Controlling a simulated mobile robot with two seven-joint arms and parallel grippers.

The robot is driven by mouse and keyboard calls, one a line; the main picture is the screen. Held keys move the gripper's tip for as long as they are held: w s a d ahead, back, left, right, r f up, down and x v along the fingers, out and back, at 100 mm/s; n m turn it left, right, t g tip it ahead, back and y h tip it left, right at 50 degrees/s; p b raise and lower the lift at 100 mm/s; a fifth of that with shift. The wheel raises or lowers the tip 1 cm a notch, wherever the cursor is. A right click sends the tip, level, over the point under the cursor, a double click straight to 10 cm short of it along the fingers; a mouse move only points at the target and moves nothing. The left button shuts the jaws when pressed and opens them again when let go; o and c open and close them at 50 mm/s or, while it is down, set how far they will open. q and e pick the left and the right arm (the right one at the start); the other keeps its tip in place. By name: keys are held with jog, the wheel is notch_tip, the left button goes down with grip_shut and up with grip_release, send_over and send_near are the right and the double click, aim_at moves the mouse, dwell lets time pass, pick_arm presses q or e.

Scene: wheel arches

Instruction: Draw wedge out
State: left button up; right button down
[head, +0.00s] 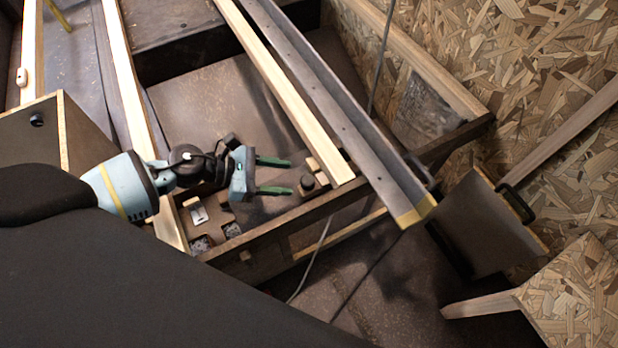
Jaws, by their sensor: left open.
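My left gripper (289,177) reaches in from the left with its two green fingers parallel and apart. It is open, with nothing seen between the fingers. My right gripper is not in view.
A long pale timber (285,98) and a grey metal channel (345,122) with a yellow end run diagonally just right of the gripper. A dark wooden rail (290,219) crosses below it. A dark panel (485,228) stands at the right, near the chipboard wall (540,70).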

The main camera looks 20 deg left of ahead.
aim_at(304, 180)
pick_arm(q)
jog(key=b+x, duration=0.1)
jog(key=x, duration=0.6)
jog(key=shift+s, duration=0.1)
grip_shut()
